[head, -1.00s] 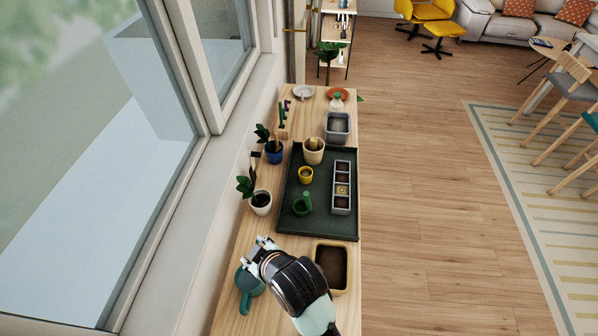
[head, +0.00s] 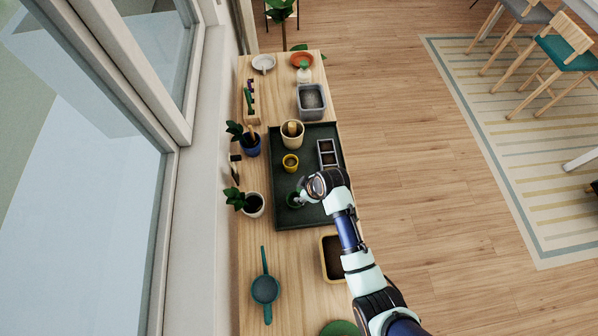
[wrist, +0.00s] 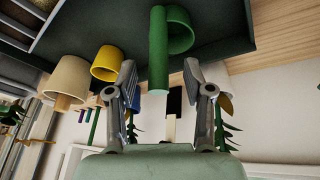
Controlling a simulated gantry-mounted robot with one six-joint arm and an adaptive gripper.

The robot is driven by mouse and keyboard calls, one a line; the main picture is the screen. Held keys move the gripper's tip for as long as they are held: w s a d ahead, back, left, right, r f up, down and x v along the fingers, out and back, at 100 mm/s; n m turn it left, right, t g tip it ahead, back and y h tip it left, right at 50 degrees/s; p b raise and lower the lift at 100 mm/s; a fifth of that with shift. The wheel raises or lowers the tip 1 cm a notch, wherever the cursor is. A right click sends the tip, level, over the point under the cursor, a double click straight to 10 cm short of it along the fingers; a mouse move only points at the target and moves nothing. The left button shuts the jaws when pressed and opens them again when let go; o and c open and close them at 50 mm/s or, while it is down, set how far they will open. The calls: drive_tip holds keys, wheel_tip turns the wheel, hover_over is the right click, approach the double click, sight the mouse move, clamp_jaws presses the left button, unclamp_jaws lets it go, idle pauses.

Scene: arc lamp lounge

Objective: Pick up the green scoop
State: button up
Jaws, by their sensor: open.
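The green scoop (head: 292,200) stands on the dark green tray (head: 284,216), near its front left part. My gripper (head: 302,190) is right beside it and partly hides it in the head view. In the wrist view the green scoop (wrist: 178,38) shows as a cup with a round upright handle. My gripper (wrist: 160,72) is open there, one finger on each side of the handle's line. The handle's end lies in the gap between the fingertips, and neither finger clearly touches it.
A yellow pot (head: 290,163) and a cream pot (head: 291,137) stand behind the scoop on the tray. A seed tray (head: 327,150) lies at the right, partly hidden by my arm. A white pot with a plant (head: 254,206) stands left. A teal watering can (head: 265,289) is in front.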

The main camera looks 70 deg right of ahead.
drive_tip(key=x, duration=0.2)
drive_tip(key=shift+w+f, duration=0.15)
drive_tip(key=shift+f, duration=0.1)
clamp_jaws()
drive_tip(key=shift+d+r, duration=0.1)
